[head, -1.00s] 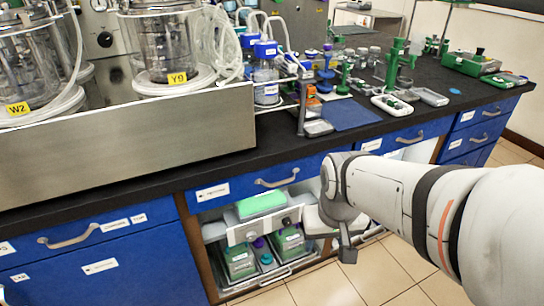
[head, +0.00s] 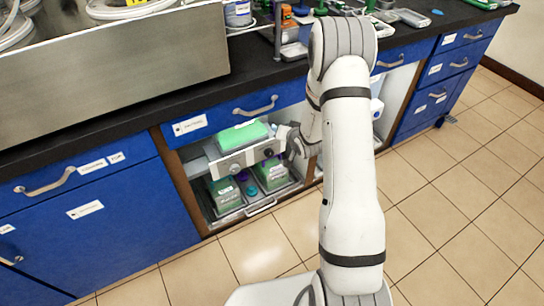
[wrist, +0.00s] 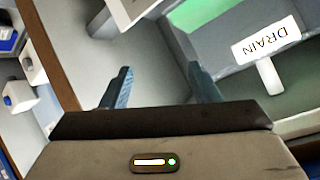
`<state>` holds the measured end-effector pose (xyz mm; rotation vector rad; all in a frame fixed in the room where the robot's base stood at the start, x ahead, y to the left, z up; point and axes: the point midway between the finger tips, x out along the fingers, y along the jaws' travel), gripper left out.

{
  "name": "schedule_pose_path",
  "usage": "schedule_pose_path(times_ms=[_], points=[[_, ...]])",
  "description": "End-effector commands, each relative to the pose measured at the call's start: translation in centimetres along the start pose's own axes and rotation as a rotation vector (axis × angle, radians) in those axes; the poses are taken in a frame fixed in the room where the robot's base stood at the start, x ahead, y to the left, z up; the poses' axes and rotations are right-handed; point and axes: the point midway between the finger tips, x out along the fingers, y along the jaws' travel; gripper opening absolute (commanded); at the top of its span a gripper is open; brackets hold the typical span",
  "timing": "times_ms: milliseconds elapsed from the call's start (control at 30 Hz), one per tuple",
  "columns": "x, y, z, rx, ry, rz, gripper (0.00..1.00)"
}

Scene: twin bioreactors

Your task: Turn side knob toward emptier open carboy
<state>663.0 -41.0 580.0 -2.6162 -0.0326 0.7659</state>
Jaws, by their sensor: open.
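My gripper (wrist: 158,78) is open in the wrist view, its two dark blue fingers apart with nothing visible between them. In the head view my gripper (head: 292,143) is at the right end of a pale panel (head: 250,157) in the open bay under the bench. The panel carries a grey knob (head: 235,168) and a dark knob (head: 268,153). I cannot make out a side knob; the gripper covers that end. Two green-tinted carboys, left (head: 225,194) and right (head: 271,175), stand below the panel. Their fill levels are too small to tell.
A white "DRAIN" tag (wrist: 266,40) stands right of the fingers. A green block (head: 243,135) is above the panel. Blue drawer fronts (head: 240,110) border the bay, with the black bench top (head: 130,112) above. The tiled floor (head: 450,210) is clear at right.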

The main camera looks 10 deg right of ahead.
Motion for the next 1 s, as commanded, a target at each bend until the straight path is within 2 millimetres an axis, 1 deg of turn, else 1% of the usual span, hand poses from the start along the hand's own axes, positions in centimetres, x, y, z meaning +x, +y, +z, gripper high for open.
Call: schedule_pose_path(times_ms=[33, 100, 167, 200, 333, 400, 500, 633, 767, 867, 1000], points=[[1.4, 0.9, 1.8, 0.035, 0.022, -0.035, 0.56], [2.8, 1.6, 3.6, 0.087, 0.065, -0.097, 0.56], [3.8, 2.2, 5.3, 0.134, 0.102, -0.152, 0.56], [4.2, 2.6, 6.5, 0.168, 0.125, -0.187, 0.56], [4.9, 3.7, 10.1, 0.275, 0.194, -0.302, 0.56], [4.8, 4.3, 11.8, 0.328, 0.225, -0.354, 0.56], [4.5, 4.8, 13.6, 0.389, 0.261, -0.414, 0.56], [4.0, 5.2, 14.9, 0.436, 0.289, -0.462, 0.56], [4.3, 5.1, 15.1, 0.451, 0.299, -0.479, 0.56], [5.4, 4.6, 14.6, 0.449, 0.301, -0.480, 0.56], [7.5, 3.8, 13.8, 0.448, 0.301, -0.480, 0.56]])
